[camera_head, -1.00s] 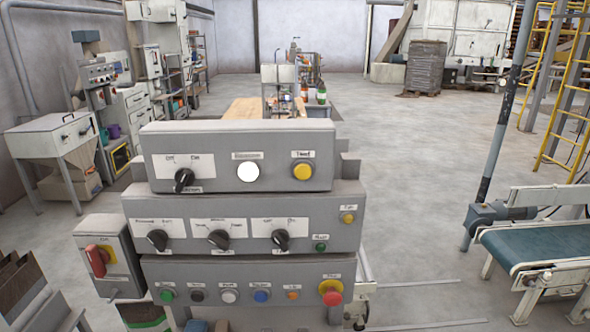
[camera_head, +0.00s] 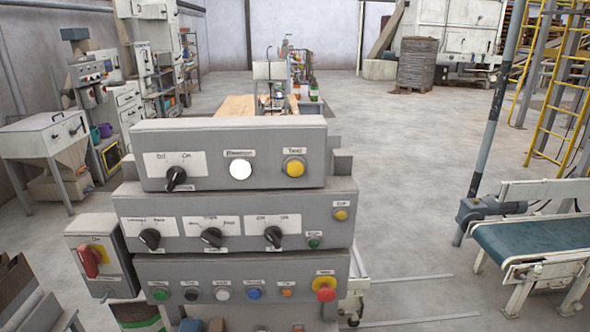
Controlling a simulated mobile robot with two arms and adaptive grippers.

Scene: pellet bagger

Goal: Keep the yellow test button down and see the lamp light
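The grey control panel (camera_head: 215,205) stands in front of me in three stepped tiers. On its top tier, the yellow test button (camera_head: 295,168) sits at the right under a small label. To its left is a round white lamp (camera_head: 240,170), which looks bright white; I cannot tell whether it is lit. A black selector knob (camera_head: 175,178) is at the left of the same tier. Nothing touches the yellow button. Neither of my grippers shows in the head view.
Lower tiers hold more black knobs, another yellow button (camera_head: 341,214), several coloured buttons and a red emergency stop (camera_head: 325,289). A red-handled switch box (camera_head: 101,258) is at left. A conveyor (camera_head: 540,244) stands at right.

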